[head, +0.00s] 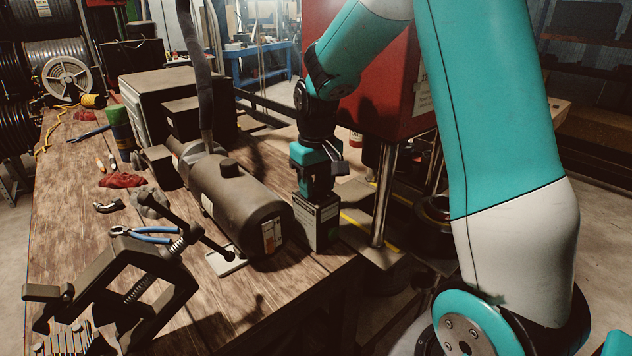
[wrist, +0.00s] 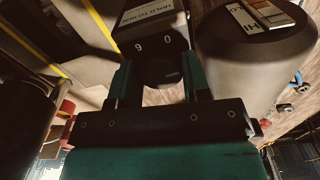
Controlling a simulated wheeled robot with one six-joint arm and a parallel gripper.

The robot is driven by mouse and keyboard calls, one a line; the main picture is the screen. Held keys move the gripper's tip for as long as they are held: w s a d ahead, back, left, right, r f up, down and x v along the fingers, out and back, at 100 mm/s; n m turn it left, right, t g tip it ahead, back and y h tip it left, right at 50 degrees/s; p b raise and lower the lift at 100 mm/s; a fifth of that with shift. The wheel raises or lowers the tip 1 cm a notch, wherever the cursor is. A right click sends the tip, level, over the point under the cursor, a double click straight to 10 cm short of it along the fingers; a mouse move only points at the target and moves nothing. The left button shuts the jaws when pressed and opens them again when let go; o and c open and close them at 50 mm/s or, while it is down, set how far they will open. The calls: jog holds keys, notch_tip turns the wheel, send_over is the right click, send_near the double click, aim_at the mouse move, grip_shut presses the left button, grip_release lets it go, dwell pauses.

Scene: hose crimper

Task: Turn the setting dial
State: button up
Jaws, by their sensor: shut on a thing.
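The control box (head: 318,228) is a small dark box with a pale label, standing at the bench's right edge. My gripper (head: 318,190) points down onto its top in the head view and hides the dial there. In the wrist view my gripper (wrist: 160,82) has its two green-and-black fingers on either side of the round black setting dial (wrist: 165,72). It is shut on the dial. The dial's pointer cannot be made out.
A dark cylindrical motor (head: 235,200) lies close left of the box and also fills the right of the wrist view (wrist: 255,60). The red press (head: 365,70) with its steel columns stands right and behind. A black clamp-like tool (head: 130,280) and pliers (head: 145,233) lie at front left.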

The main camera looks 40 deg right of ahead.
aim_at(317, 185)
dwell(0.4)
jog(key=o, duration=0.9)
notch_tip(317, 185, up, 18)
jog(key=shift+f+b, duration=0.25)
jog(key=shift+b, duration=0.3)
jog(key=s+a+f+n+y, duration=0.1)
jog(key=s+a+f+n, duration=0.1)
jog(key=s+a, duration=0.5)
jog(key=s+a+f+n+y, duration=0.1)
jog(key=s+a+f+n, duration=0.2)
jog(key=s+a+f, duration=0.2)
jog(key=s+a+f+n+y, duration=0.2)
jog(key=s+a+f+n, duration=0.1)
jog(key=s+a, duration=0.7)
jog(key=shift+a+f, duration=0.2)
jog(key=shift+a, duration=0.2)
